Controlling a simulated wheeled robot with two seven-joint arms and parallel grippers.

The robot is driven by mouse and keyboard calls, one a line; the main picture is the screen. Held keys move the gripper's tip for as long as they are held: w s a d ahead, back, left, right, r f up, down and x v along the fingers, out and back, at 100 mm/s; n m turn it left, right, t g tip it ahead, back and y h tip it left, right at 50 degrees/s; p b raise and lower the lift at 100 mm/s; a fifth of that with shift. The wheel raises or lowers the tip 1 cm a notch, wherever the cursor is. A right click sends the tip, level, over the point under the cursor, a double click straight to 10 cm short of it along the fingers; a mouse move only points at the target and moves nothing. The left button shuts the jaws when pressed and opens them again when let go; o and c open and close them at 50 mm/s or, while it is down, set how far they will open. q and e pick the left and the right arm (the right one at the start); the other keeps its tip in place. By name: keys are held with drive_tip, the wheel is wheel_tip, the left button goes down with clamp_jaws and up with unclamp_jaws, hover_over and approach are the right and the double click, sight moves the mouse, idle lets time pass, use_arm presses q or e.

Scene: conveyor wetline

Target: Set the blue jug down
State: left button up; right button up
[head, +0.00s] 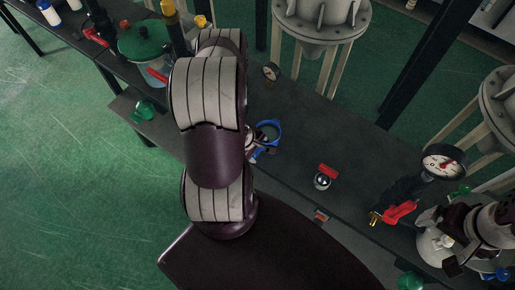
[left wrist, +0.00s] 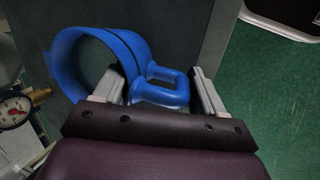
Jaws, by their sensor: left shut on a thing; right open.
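The blue jug (head: 269,131) shows in the head view over the dark bench, just right of my left arm, which covers part of it. In the left wrist view the jug (left wrist: 72,48) has its round open rim at the left and its loop handle between my fingers. My left gripper (left wrist: 158,84) is shut on that handle. I cannot tell whether the jug's base touches the bench. My right gripper (head: 472,248) is at the lower right of the head view, open, near a red-handled valve; its fingertips are hard to make out.
The dark bench (head: 290,165) runs diagonally across the head view. A red-handled ball valve (head: 322,181), another red valve (head: 399,212) and a pressure gauge (head: 443,162) stand to the right. A green-lidded pot (head: 143,40) is at the upper left. Flanged vessels (head: 322,22) stand behind.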

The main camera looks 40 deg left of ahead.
use_arm(q)
drive_tip(key=shift+f, duration=0.2)
drive_tip(key=shift+f, duration=0.15)
drive_tip(key=o, duration=1.4)
